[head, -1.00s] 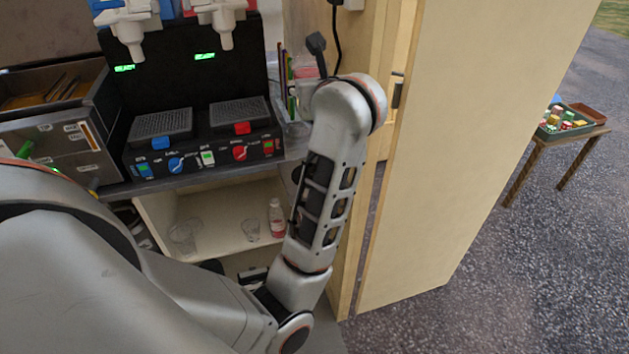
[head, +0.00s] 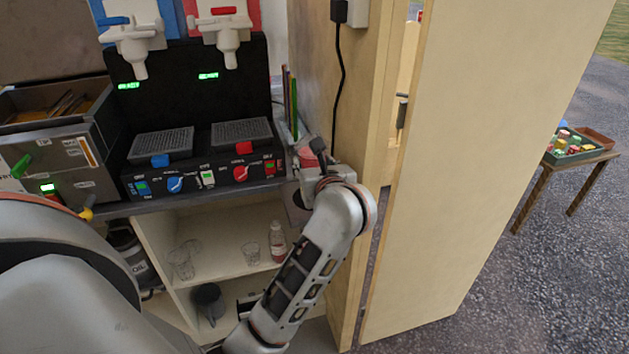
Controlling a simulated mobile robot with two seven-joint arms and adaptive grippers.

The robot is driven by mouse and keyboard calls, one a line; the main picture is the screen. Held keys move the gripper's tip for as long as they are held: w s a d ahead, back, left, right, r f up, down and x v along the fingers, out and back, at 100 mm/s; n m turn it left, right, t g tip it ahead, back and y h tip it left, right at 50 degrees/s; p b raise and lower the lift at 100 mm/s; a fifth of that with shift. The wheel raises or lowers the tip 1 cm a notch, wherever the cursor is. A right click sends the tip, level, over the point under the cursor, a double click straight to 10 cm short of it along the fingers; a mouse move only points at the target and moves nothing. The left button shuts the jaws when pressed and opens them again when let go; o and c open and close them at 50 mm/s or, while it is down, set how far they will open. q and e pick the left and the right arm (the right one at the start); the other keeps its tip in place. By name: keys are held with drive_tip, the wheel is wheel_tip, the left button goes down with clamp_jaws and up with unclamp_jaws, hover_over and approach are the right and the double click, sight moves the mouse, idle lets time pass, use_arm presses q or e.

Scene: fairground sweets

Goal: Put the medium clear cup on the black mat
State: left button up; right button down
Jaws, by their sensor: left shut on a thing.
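My left gripper (head: 316,164) is at the right end of the counter, beside the machine, with my wrist covering much of it. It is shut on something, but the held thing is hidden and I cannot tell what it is. A dark rounded patch (head: 297,207) shows at the counter's right end, partly behind my wrist; I cannot tell whether it is the black mat. Clear cups stand on the shelf below: two at the left (head: 180,264) (head: 191,247) and a smaller-looking one (head: 251,253) further right. I cannot tell which is medium. My right gripper is out of view.
A black dispenser (head: 205,180) with two grated trays stands on the counter. Straws (head: 290,100) and a pinkish item (head: 308,157) are close by my gripper.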

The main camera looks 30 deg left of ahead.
use_arm(q)
wheel_tip(320, 180, down, 4)
drive_tip(key=shift+a+f+b, duration=0.1)
drive_tip(key=shift+f+b, duration=0.05)
drive_tip(key=shift+b, duration=0.15)
drive_tip(key=shift+f, duration=0.2)
drive_tip(key=o, duration=0.8)
drive_tip(key=shift+f, duration=0.1)
